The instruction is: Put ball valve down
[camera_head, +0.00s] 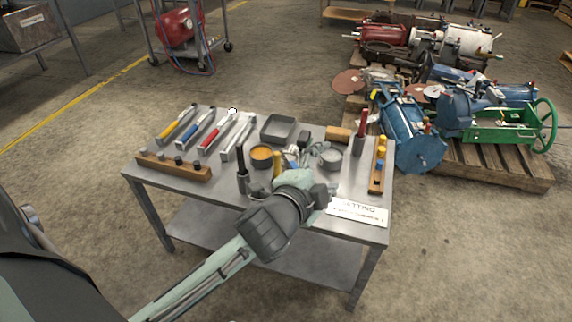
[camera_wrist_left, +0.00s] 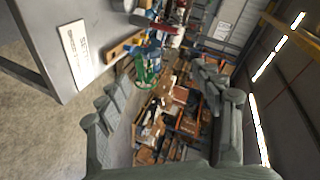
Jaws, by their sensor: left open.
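My left gripper (camera_head: 318,190) is over the front right part of the metal table (camera_head: 222,196). In the left wrist view, its two fingers (camera_wrist_left: 165,76) are spread wide with nothing between them. I cannot pick out the ball valve for certain. A small yellow upright piece (camera_head: 277,162) shows just behind the gripper, partly hidden by it, and small metal parts (camera_head: 308,156) lie close by. My right gripper is in neither view.
A row of hand tools (camera_head: 206,132), a grey tray (camera_head: 278,127), an orange-filled bowl (camera_head: 261,156) and wooden blocks (camera_head: 173,168) crowd the table. A white sign (camera_head: 358,212) lies at the front right. Pallets of machinery (camera_head: 480,160) stand behind, right.

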